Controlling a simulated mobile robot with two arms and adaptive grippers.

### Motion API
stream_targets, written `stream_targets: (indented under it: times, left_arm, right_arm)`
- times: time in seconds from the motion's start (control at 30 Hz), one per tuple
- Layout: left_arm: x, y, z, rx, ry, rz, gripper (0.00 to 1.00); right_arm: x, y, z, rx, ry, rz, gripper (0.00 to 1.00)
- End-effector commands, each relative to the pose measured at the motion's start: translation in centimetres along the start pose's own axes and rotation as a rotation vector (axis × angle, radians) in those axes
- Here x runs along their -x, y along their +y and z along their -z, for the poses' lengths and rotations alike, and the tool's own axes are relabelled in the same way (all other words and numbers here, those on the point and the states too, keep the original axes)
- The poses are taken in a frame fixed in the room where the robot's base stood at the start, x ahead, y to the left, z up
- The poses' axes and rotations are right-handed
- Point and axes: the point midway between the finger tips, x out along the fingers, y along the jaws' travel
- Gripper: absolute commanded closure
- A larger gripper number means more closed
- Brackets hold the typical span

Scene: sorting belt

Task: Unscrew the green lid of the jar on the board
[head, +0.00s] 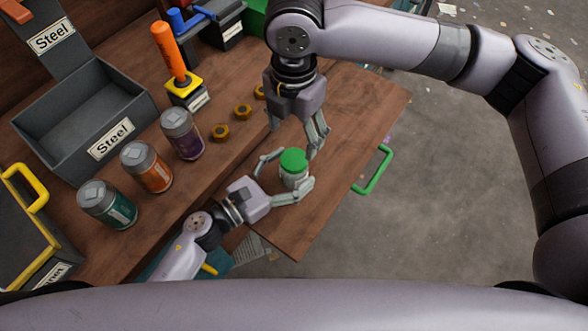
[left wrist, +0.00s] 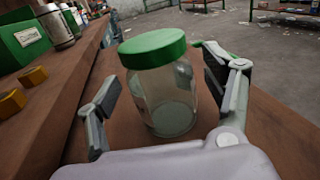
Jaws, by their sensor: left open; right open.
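A clear jar (left wrist: 165,98) with a green lid (head: 293,161) stands upright on the wooden board (head: 360,110). The lid also shows in the left wrist view (left wrist: 152,48), sitting on the jar's mouth. My left gripper (head: 284,176) is open, with one finger on each side of the jar's body; in the left wrist view gaps show between its fingers and the glass. My right gripper (head: 318,145) is open and points down, just above and to the right of the lid.
Three labelled jars, teal (head: 108,204), orange (head: 147,167) and purple (head: 182,134), stand left of the board. Brass nuts (head: 220,132) lie nearer. A grey Steel bin (head: 85,110) and an orange-handled tool (head: 169,52) stand behind. A green handle (head: 374,170) sticks out at the board's right edge.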

Motion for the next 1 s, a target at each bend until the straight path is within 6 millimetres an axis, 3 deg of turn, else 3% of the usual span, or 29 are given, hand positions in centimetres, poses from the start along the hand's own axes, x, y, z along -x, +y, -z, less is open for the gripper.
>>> stream_targets:
  times: [0.4, 1.0]
  left_arm:
    - [-1.01, 0.00, -0.02, 0.001, 0.000, -0.001, 0.25]
    - [-0.97, 0.01, -0.01, 0.000, 0.000, -0.001, 0.65]
  right_arm:
    - [-0.01, 0.00, 0.02, 0.000, 0.000, 0.000, 0.34]
    - [-0.01, 0.00, 0.02, 0.000, 0.000, 0.000, 0.34]
